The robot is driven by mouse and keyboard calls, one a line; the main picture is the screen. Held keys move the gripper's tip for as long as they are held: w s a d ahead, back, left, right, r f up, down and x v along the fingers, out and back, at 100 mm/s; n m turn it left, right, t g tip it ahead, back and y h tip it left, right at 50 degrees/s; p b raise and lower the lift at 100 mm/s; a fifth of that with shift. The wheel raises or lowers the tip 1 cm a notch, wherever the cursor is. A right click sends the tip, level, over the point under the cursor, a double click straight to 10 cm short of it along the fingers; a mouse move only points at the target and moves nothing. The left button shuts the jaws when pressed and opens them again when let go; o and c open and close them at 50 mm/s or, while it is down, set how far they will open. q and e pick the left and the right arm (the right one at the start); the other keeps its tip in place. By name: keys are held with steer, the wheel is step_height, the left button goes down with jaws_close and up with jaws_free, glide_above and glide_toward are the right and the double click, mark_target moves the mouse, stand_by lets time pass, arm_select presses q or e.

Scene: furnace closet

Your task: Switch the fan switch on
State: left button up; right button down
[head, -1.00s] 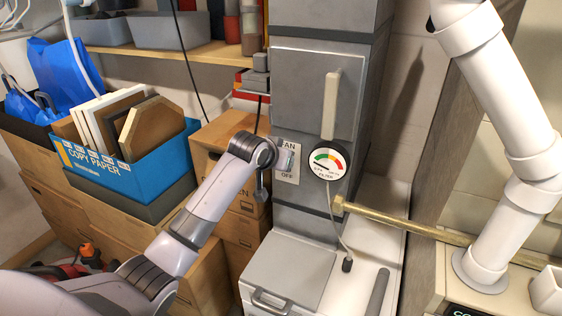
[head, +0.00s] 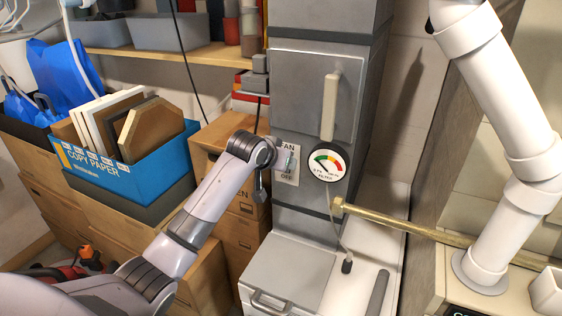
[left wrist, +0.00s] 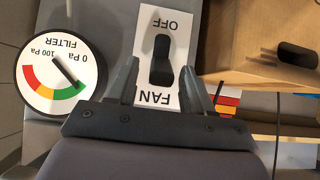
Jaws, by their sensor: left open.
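The fan switch (left wrist: 160,62) is a dark toggle on a white plate marked FAN and OFF, on the front of the grey furnace cabinet (head: 310,105). The left wrist view shows the plate upside down, with OFF at the top. My left gripper (left wrist: 158,80) is open in front of the plate, with one finger on each side of the toggle. I cannot tell whether the fingers touch it. In the head view my left gripper (head: 284,160) partly covers the plate (head: 291,178), and the toggle's position is hard to tell. My right gripper is not in view.
A round filter gauge (head: 327,163) sits just right of the switch. A blue copy paper box (head: 130,170) and cardboard boxes (head: 240,225) are at the left.

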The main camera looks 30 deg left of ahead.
arm_select(q)
steer(key=v, duration=0.6)
steer(key=shift+s+r, duration=0.2)
steer(key=shift+s, duration=0.05)
stand_by(0.3)
steer(key=s+d+f+m+h, duration=0.1)
steer(key=s+d+f, duration=0.3)
steer(key=f, duration=0.5)
steer(key=s+d+f+m, duration=0.1)
steer(key=s+f, duration=0.5)
steer(key=f, duration=0.3)
steer(key=s+d+f, duration=0.1)
steer(key=s+f, duration=0.2)
steer(key=s, duration=0.3)
steer(key=s+d+f+h, duration=0.1)
steer(key=s+d+f, duration=0.1)
steer(key=s, duration=0.4)
steer(key=s+d+f+m, duration=0.1)
steer(key=s+d+f, duration=0.1)
steer(key=s+f, duration=0.3)
steer(key=shift+s+d+h, duration=0.25)
steer(key=shift+s+h, duration=0.15)
steer(key=shift+s, duration=0.6)
